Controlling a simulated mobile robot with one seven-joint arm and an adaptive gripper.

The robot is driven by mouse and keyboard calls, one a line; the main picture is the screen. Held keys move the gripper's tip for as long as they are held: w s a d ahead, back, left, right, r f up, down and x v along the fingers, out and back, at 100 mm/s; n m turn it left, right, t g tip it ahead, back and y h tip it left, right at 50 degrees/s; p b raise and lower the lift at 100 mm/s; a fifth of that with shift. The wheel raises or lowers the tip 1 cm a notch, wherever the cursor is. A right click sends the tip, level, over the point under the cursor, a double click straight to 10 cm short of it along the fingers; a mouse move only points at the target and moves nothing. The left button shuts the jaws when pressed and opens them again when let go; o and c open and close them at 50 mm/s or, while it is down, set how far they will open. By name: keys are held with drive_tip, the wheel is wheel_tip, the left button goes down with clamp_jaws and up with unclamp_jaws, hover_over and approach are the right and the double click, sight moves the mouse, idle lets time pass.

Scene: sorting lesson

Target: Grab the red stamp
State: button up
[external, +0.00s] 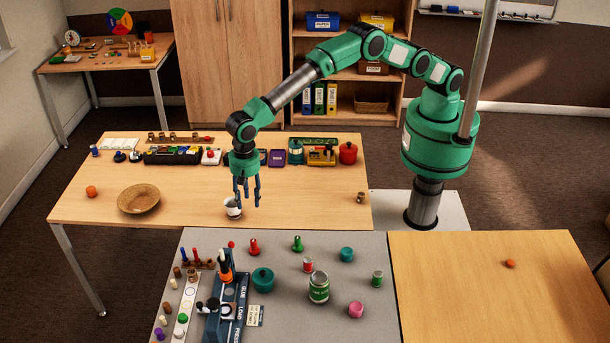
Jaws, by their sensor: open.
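A small red stamp-like piece with an upright knob handle (254,247) stands on the grey table (330,245), near its back edge. A similar green piece (298,244) stands to its right. My gripper (246,201) is open, with its fingers pointing down over the front part of the wooden table, behind the red piece and apart from it. A white cup (232,210) is at the fingertips, partly behind them. I cannot tell whether the fingers touch the cup. Nothing is seen held between the fingers.
The grey table also bears a teal pot (263,280), a green-labelled can (319,288), a small red can (307,265) and a blue press-like device (225,312). A wooden bowl (139,199) and a red pot (348,152) are on the wooden table. The right table is mostly clear.

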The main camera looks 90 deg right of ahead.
hover_over(253, 241)
wheel_tip(253, 241, down, 5)
drive_tip(key=shift+s+m, duration=0.1)
drive_tip(key=shift+m, duration=0.2)
drive_tip(key=shift+f+b, duration=0.3)
drive_tip(key=shift+f, duration=4)
drive_tip(key=shift+d+f+b, duration=0.1)
drive_tip(key=shift+f+b, duration=0.35)
drive_tip(key=shift+f, duration=2.1)
clamp_jaws()
